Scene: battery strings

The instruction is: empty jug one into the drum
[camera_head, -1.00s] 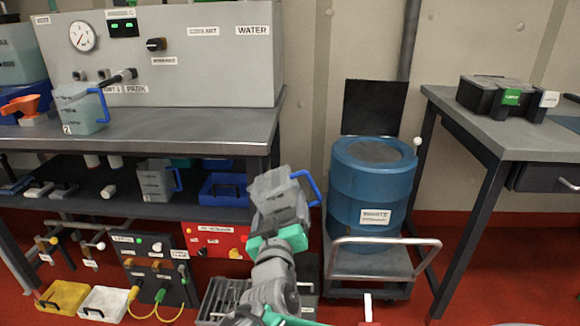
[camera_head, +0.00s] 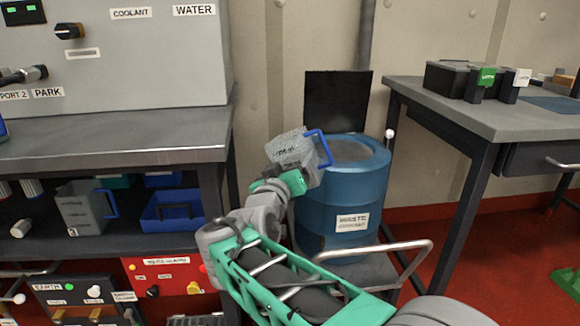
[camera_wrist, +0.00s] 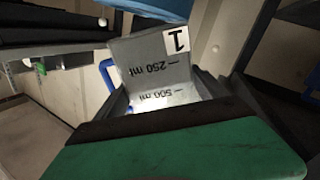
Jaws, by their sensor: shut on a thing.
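Jug one (camera_head: 290,152) is a clear grey jug with a blue handle. My gripper (camera_head: 281,184) is shut on it and holds it in the air, somewhat tilted, at the left of the drum's top in the head view. In the wrist view the jug (camera_wrist: 152,66) shows its "1" label and ml marks upside down, between the dark fingers. I cannot tell how much liquid is in it. The blue drum (camera_head: 345,192), labelled waste coolant, stands on a cart; its top shows a grey round area, partly behind the jug's handle.
A dark upright panel (camera_head: 337,101) stands behind the drum. The cart's metal rail (camera_head: 385,252) is in front of it. A workbench (camera_head: 110,136) is at left, with another jug (camera_head: 82,207) and a blue bin (camera_head: 172,212) below. A table (camera_head: 480,117) with black boxes is at right.

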